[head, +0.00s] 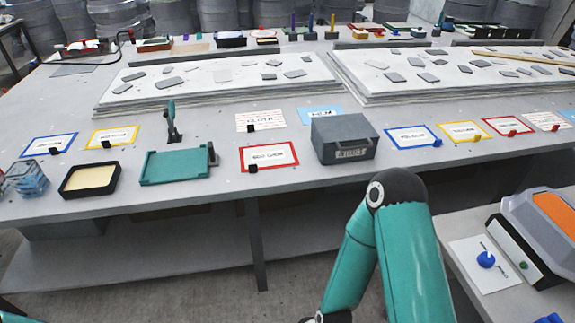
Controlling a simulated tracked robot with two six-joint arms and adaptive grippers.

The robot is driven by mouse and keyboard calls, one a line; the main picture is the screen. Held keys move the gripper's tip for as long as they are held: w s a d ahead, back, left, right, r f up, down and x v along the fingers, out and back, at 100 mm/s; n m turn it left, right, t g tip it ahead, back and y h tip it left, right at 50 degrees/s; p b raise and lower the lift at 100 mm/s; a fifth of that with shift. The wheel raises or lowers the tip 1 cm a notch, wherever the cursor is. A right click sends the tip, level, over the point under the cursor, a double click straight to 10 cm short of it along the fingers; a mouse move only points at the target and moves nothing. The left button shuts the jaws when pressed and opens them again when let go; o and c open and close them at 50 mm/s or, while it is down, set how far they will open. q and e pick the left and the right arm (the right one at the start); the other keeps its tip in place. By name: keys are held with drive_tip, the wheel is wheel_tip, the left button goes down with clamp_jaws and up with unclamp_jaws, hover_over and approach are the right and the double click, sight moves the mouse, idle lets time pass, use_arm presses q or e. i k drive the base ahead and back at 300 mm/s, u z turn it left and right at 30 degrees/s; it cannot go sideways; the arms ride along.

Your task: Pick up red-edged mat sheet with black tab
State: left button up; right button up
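The red-edged mat sheet with the black tab (277,150) lies flat on the near part of the grey table, left of a dark grey box. Its black tab (252,168) sits at its lower left edge. Another red-edged sheet (506,124) lies further right and has a red tab. Neither of my grippers shows in the head view. A bent teal arm of mine rises from the bottom, right of the middle, with its gripper out of view. Nothing covers the black-tabbed sheet.
The dark grey box (343,139) stands close right of the sheet. A teal tray (173,167) and a dark upright tool (172,122) are to its left. Blue-edged (47,146) and yellow-edged (113,137) sheets with black tabs lie further left. White stacks (215,88) fill the table behind.

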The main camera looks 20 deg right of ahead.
sight(253, 159)
drive_tip(key=u, duration=0.15)
drive_tip(key=i, duration=0.85)
